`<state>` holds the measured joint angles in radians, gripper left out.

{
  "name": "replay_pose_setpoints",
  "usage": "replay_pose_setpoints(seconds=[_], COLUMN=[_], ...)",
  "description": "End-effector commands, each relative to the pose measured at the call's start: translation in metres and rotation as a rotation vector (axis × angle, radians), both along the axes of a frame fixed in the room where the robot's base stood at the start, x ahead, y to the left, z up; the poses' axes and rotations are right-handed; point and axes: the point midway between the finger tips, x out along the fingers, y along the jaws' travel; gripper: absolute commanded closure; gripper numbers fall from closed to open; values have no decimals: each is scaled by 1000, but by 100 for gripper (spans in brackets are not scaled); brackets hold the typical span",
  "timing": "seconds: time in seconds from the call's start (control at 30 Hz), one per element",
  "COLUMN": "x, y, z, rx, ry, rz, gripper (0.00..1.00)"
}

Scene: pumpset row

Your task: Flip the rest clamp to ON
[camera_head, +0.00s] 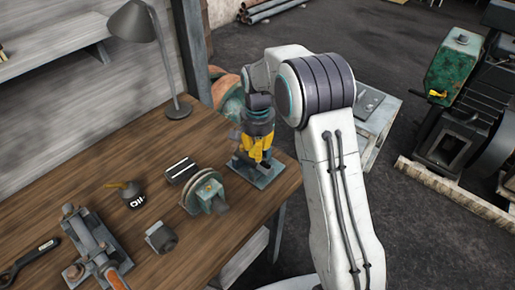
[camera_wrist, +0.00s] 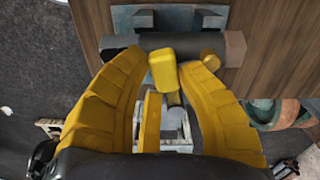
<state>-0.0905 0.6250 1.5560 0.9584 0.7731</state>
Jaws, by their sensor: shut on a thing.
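My gripper (camera_head: 256,150) points down over the rest clamp at the right corner of the bench. The clamp's grey-blue base plate (camera_head: 268,176) shows below the fingers. In the wrist view, my gripper's (camera_wrist: 165,70) two curved yellow fingers close around the clamp's lever, which has a yellow block-shaped grip (camera_wrist: 162,72). A dark round bar (camera_wrist: 120,50) runs across the clamp just beyond the fingertips. The base plate also shows there (camera_wrist: 125,18). The fingers hide part of the lever, and I cannot read any ON marking.
A green machine (camera_head: 455,62) stands on the floor at right.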

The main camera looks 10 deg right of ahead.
Motion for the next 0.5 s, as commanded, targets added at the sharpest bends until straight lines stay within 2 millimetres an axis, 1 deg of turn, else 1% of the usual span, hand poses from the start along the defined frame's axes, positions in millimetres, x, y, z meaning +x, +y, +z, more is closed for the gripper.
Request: replay_pose_setpoints(seconds=[0.03, 0.3, 0.5], x=[-3, -1, 1], y=[-1, 0, 0], z=[-4, -1, 0], rx=[-1, 0, 0], ry=[13, 4, -4], rz=[-4, -1, 1], gripper=[64, 40, 39])
